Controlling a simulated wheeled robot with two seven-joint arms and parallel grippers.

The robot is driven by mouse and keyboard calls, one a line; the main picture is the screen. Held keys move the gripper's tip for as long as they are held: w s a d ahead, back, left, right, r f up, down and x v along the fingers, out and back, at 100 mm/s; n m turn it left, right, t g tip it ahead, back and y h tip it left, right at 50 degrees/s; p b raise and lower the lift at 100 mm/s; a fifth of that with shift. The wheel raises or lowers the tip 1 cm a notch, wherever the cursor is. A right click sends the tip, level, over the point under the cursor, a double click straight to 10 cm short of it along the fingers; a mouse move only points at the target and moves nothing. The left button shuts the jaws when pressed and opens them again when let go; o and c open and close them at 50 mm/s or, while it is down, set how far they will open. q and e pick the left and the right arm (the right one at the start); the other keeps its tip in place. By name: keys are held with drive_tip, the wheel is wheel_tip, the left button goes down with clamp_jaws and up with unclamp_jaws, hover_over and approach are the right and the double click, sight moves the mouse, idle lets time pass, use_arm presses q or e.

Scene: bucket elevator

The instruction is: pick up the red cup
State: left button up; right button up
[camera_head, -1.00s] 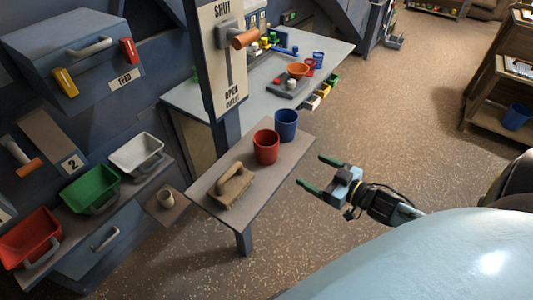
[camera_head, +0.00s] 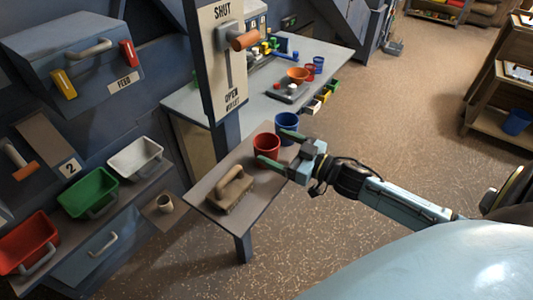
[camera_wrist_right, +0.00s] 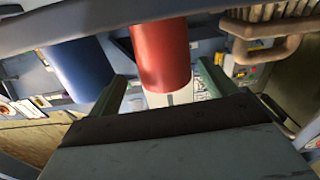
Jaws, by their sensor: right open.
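The red cup (camera_head: 266,149) stands upright on the small shelf table (camera_head: 262,195), beside a blue cup (camera_head: 287,128). My right gripper (camera_head: 279,149) is open at the red cup, with its green-tipped fingers reaching toward it, one on the near side and one toward the blue cup. In the right wrist view the red cup (camera_wrist_right: 161,52) shows between the two green fingers (camera_wrist_right: 162,88), and the blue cup (camera_wrist_right: 80,70) is to the left. I cannot tell whether the fingers touch the cup. My left gripper is out of view.
A brush (camera_head: 230,190) lies on the shelf table left of the red cup. The lever post (camera_head: 221,60) rises behind it. Red (camera_head: 27,243), green (camera_head: 88,192) and white (camera_head: 135,158) bins stand at the left. Open floor (camera_head: 400,130) lies to the right.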

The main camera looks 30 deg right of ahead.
sight(257, 139)
drive_tip(key=x, duration=0.5)
drive_tip(key=shift+s+a+r, duration=0.1)
drive_tip(key=shift+s+a, duration=0.05)
drive_tip(key=shift+a, duration=0.05)
drive_tip(key=c, duration=1)
